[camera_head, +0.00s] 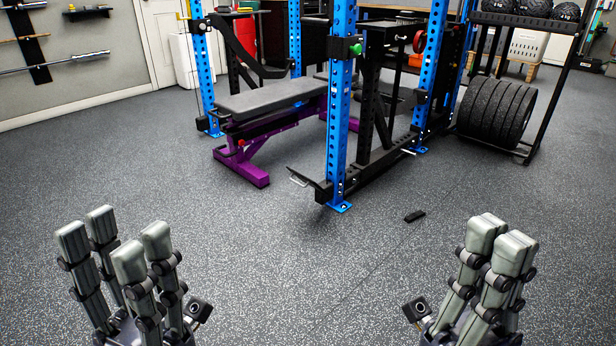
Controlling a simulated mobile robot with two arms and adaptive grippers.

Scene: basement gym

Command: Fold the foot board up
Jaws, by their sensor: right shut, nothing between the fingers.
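The foot board (306,180) looks like a dark, narrow plate low at the front base of the blue power rack (339,110). It slants out over the floor to the left of the front blue upright, and a small metal handle shows at its outer end. My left gripper (114,240) is at the lower left, fingers up, open and empty. My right gripper (499,242) is at the lower right, fingers together and empty. Both are well apart from the foot board, in the foreground.
A purple-framed bench (262,98) stands left of the foot board, partly inside the rack. A small black object (415,216) lies on the floor to the right. The speckled floor in front is mostly clear.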

